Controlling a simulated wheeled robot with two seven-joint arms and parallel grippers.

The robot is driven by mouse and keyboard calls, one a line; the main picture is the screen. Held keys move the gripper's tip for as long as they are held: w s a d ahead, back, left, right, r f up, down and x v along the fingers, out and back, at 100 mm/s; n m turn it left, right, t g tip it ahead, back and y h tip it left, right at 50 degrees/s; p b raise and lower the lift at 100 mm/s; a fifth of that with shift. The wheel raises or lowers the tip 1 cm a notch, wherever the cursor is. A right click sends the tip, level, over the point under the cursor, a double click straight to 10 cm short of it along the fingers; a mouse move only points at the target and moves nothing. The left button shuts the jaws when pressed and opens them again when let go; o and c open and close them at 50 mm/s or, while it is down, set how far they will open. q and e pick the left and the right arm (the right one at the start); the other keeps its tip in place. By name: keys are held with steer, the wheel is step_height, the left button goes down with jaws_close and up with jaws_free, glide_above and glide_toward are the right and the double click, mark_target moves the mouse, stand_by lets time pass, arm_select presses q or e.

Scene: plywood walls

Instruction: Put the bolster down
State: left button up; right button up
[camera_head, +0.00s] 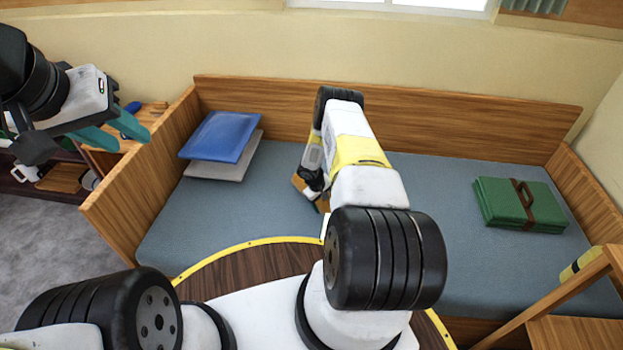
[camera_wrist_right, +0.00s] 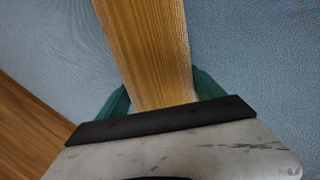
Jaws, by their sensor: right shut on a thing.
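My right gripper (camera_wrist_right: 160,92) is shut on a long wood-grained block (camera_wrist_right: 148,45), which runs up between its teal fingers over the blue-grey bed surface. In the head view a small brown part of the block (camera_head: 299,183) shows beside my right wrist, low over the daybed mattress (camera_head: 400,180); my arm hides most of it. I cannot tell whether the block touches the mattress, or whether it is the bolster. A yellow rounded thing (camera_head: 578,264) lies at the bed's right end, partly behind a wooden frame. My left gripper (camera_head: 134,146) is open and empty at the upper left.
A blue cushion (camera_head: 220,136) lies on a pale one (camera_head: 228,171) at the bed's left end. A folded green thing with a brown strap (camera_head: 500,203) lies at right. Wooden boards (camera_head: 450,110) edge the bed. A dark round table (camera_head: 255,267) stands in front. Mid-mattress is clear.

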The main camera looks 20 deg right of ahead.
step_height(320, 180, up, 27)
steer(key=s+a+r+m+g, duration=0.1)
steer(key=s+a+r+m, duration=0.2)
steer(key=s+a+r, duration=0.8)
steer(key=s+a, duration=0.2)
steer(key=a, duration=0.2)
steer(key=shift+m, duration=0.4)
